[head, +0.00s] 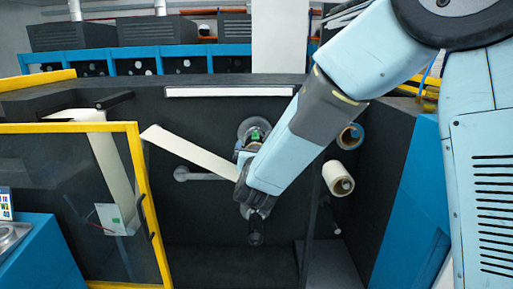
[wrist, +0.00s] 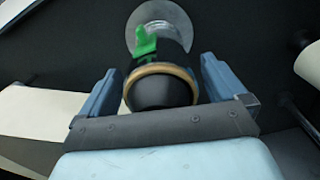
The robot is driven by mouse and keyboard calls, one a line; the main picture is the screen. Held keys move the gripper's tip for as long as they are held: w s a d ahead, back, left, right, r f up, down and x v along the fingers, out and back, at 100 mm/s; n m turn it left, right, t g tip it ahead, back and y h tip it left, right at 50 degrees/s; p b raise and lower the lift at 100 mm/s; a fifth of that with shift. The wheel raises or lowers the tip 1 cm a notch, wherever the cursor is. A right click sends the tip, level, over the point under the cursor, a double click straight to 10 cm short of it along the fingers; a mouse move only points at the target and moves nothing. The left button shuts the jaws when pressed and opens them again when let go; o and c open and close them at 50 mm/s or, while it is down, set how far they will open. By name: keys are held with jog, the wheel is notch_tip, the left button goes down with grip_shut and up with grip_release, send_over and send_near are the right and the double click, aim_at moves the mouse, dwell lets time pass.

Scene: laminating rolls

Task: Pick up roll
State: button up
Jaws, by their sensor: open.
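My gripper (wrist: 162,84) is open in the wrist view, with one finger on each side of a dark cylinder (wrist: 160,92). A tan ring (wrist: 160,70) circles the cylinder's near end, and a green lever (wrist: 145,40) stands on it. A grey disc (wrist: 160,25) lies behind. I cannot tell whether the fingers touch the cylinder. In the head view my gripper (head: 247,168) is at the machine's dark back wall, below the green part (head: 256,136), and my arm hides much of it. A white roll (head: 335,175) sits on the wall to the right.
A pale strip (head: 190,151) slants toward my gripper from the left. A yellow-framed clear door (head: 150,215) stands at left. Dark side walls enclose the space.

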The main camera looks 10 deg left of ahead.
jog(key=shift+w, duration=0.3)
jog(key=c, duration=1.1)
jog(key=shift+r, duration=0.15)
jog(key=v, duration=1.8)
jog(key=shift+a, duration=0.1)
